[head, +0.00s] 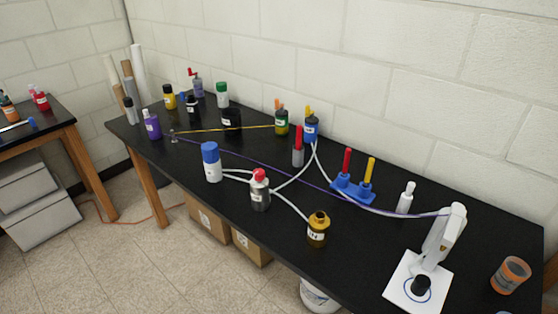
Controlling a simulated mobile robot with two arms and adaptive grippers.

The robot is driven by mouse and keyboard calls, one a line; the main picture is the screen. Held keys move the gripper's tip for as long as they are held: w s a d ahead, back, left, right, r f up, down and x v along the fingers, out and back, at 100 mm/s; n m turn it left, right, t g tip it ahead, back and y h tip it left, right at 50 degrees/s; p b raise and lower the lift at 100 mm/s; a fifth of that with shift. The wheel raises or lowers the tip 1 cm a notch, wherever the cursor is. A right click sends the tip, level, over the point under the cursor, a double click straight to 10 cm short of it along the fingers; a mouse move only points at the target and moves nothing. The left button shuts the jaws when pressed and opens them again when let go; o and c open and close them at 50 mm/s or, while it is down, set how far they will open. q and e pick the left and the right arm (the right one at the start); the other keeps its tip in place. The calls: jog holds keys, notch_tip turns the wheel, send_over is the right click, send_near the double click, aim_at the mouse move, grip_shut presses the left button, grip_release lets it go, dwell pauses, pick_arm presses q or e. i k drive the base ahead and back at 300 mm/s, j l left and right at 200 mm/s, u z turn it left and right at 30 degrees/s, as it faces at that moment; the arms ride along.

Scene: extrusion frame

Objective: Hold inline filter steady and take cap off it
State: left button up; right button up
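No part is labelled clearly as the inline filter, and I cannot tell for sure which one it is. A silver-grey cylinder with a red cap (260,190) stands upright near the front middle of the black table, with white tubing beside it. A white cylinder with a blue cap (211,162) stands upright to its left, and white tubing runs from its side. Both caps are on. A dark yellow bottle (317,230) stands to the right, at the end of a tube. Neither of my grippers is in view.
The black table (370,255) holds several bottles along its back. A blue stand (352,190) carries a red and a yellow rod. A white device (445,235) stands at the right, near an orange jar (511,275). A thin purple cable crosses the table. Boxes sit underneath.

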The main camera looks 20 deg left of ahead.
aim_at(214, 172)
jog(key=j+z, duration=0.75)
jog(key=j, duration=0.25)
jog(key=j+z, duration=0.4)
jog(key=k+j+z, duration=0.2)
jog(key=j+z, duration=0.2)
jog(key=j, duration=0.15)
